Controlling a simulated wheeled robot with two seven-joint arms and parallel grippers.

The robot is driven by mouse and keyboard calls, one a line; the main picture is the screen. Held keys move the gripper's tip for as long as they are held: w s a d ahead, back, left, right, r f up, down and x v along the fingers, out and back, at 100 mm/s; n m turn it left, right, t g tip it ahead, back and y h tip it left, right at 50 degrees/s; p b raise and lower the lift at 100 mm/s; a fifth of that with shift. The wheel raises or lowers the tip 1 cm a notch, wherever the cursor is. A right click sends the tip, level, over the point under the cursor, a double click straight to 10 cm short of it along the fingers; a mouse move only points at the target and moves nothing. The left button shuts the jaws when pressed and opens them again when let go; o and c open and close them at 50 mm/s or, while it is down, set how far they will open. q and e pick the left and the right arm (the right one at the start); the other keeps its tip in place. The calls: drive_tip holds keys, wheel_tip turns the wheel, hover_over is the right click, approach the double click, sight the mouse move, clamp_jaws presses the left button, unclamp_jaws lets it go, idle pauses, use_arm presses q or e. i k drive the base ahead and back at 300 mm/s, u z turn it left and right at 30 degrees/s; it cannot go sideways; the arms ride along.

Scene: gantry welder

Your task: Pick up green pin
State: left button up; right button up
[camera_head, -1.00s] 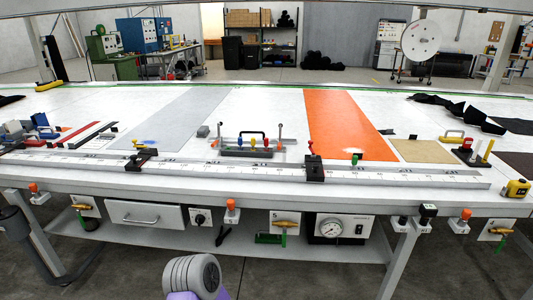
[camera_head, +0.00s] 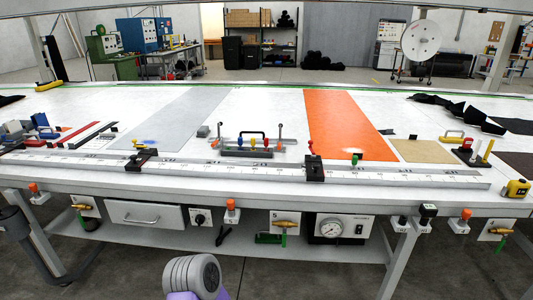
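A small green pin (camera_head: 356,157) stands near the front edge of the orange strip (camera_head: 340,120), just right of a dark clamp block (camera_head: 315,168) with a red top on the ruler rail. A rack (camera_head: 247,151) with a black handle holds several coloured pins, among them blue, red and yellow ones, left of the orange strip. Neither of my grippers can be made out. A grey rounded part with purple at the bottom centre looks like a link of my own arm.
The long white table (camera_head: 270,105) has a ruler rail (camera_head: 240,168) along its front edge. A second clamp block (camera_head: 141,160) sits on the rail at left. A tan sheet (camera_head: 422,151) and a yellow tape measure (camera_head: 516,188) lie at right. Valves and a gauge box (camera_head: 343,228) hang below.

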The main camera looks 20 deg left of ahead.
sight(355, 158)
drive_tip(key=z, duration=1.35)
drive_tip(key=i, duration=1.65)
drive_tip(key=u, duration=2.8)
